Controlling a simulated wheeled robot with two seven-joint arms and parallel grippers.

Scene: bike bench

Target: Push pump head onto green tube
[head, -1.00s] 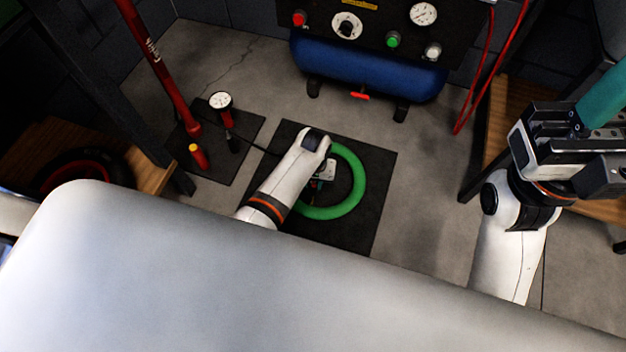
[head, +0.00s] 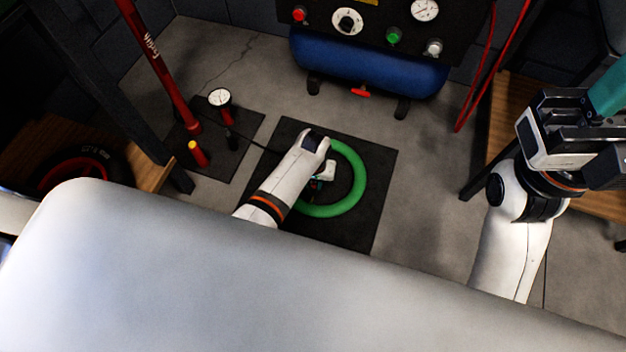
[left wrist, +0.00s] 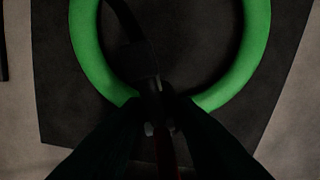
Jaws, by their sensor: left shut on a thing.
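The green tube (head: 351,187) lies as a ring on a dark mat (head: 376,220) on the floor; my left arm covers part of it. It also shows in the left wrist view (left wrist: 250,60). My left gripper (left wrist: 158,108) is at the ring's near side, shut on a dark piece that looks like the pump head (left wrist: 137,58), with a dark hose rising from it. The picture is too dark to tell whether the pump head touches the tube. My right gripper (head: 575,130) is raised at the right beside a teal bar; I cannot tell if its jaws are closed.
A red floor pump (head: 160,65) with a gauge (head: 219,97) stands on a smaller mat at the left. A blue compressor (head: 370,68) stands behind. A dark wheel (head: 80,168) lies at the far left. Floor right of the mat is clear.

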